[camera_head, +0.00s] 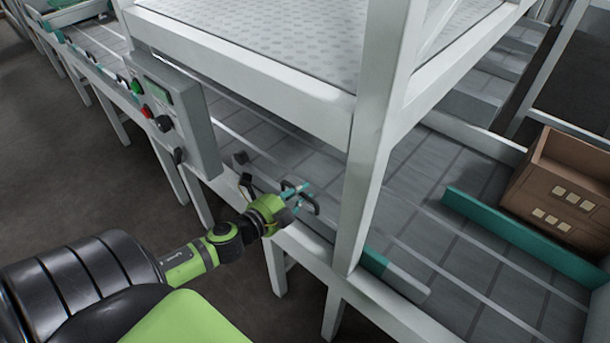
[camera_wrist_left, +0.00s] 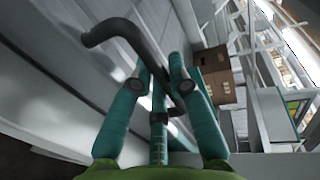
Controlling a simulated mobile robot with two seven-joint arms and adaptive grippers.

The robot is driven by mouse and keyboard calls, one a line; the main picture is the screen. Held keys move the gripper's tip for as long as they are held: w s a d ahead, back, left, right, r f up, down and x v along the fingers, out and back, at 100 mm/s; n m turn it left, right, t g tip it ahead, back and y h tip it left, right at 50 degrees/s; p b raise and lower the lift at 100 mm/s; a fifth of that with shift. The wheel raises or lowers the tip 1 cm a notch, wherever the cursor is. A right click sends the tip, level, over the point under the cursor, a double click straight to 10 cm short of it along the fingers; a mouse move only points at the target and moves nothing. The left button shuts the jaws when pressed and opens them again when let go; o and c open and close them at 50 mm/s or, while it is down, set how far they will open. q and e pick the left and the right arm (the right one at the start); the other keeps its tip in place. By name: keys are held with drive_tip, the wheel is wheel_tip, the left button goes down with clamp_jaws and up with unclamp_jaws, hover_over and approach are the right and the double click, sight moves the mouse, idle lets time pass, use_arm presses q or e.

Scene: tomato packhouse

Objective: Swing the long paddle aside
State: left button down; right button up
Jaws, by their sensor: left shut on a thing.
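My left gripper (camera_head: 298,197) is at the near edge of the conveyor, left of the white post. Its teal fingers (camera_wrist_left: 165,82) are shut on a dark curved handle (camera_wrist_left: 122,32), which crosses between them in the left wrist view. The handle's far connection is hidden. A long teal board (camera_head: 525,237) lies over the belt at the right. A shorter teal and grey bar (camera_head: 400,278) shows at the near edge, right of the post. I cannot tell which of these the handle belongs to. My right gripper is not in view.
The white post (camera_head: 378,150) and the raised white frame (camera_head: 270,95) stand close beside and above my gripper. A grey control box (camera_head: 178,118) with coloured buttons is to its left. A brown crate (camera_head: 562,190) stands at the right. The grey belt (camera_head: 430,235) between is clear.

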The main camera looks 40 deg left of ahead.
use_arm(q)
drive_tip(key=shift+s+f, duration=0.1)
drive_tip(key=shift+f, duration=0.1)
drive_tip(key=c, duration=1.3)
unclamp_jaws()
drive_tip(key=shift+o, duration=0.7)
drive_tip(key=shift+s+r, duration=0.15)
drive_tip(key=v, duration=1.2)
drive_tip(key=shift+a, duration=0.1)
